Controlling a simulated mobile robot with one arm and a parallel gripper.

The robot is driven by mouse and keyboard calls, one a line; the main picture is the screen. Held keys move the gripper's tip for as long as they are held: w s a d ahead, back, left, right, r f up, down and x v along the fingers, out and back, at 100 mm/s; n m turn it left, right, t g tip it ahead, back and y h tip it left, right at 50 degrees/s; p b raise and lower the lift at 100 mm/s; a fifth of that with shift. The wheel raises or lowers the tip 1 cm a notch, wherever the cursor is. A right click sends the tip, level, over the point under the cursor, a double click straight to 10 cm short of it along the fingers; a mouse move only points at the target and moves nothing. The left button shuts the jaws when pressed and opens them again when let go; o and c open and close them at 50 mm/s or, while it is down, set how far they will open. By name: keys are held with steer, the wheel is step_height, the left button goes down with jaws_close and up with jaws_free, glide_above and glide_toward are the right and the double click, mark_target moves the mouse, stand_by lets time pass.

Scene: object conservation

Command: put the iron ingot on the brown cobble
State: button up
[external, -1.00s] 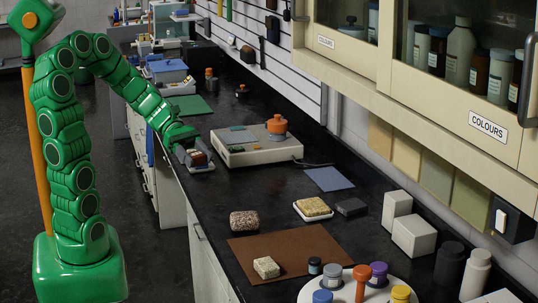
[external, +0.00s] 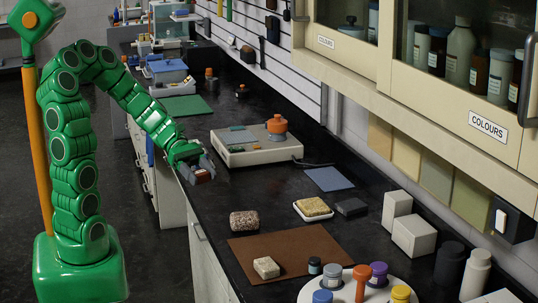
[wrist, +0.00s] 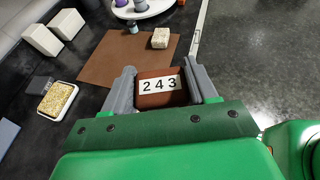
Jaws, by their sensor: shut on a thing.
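My gripper (external: 198,172) is shut on a rust-brown block, taken as the iron ingot (external: 203,177), near the front edge of the bench. In the wrist view, the ingot (wrist: 162,90) sits between the two grey fingers and bears a white label reading 243. The brown cobble (external: 244,221), a speckled rounded stone, lies on the dark bench just behind the brown mat, nearer the camera than my gripper and apart from it. I cannot make out the cobble in the wrist view.
A pale block (external: 266,267) lies on the brown mat (external: 310,245). A yellowish stone sits on a white dish (external: 313,215), beside a dark block (external: 351,207). A grey instrument (external: 255,150) stands behind my gripper. White boxes (external: 413,235) and a round tray with bottles are farther right.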

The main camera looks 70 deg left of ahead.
steer(key=shift+w+f, duration=0.3)
steer(key=shift+w, duration=0.6)
steer(key=w+f, duration=0.3)
steer(key=w, duration=0.4)
glide_above(246, 215)
steer(key=s, duration=0.1)
steer(key=f, duration=0.4)
steer(key=shift+s+a+f, duration=0.1)
steer(key=shift+s+a, duration=0.1)
steer(key=shift+w+d+f, duration=0.1)
steer(key=shift+w+f, duration=0.5)
steer(key=shift+f, duration=0.2)
steer(key=shift+w+f, duration=0.1)
steer(key=shift+f, duration=1.5)
steer(key=o, duration=1.4)
steer(key=shift+f, duration=0.1)
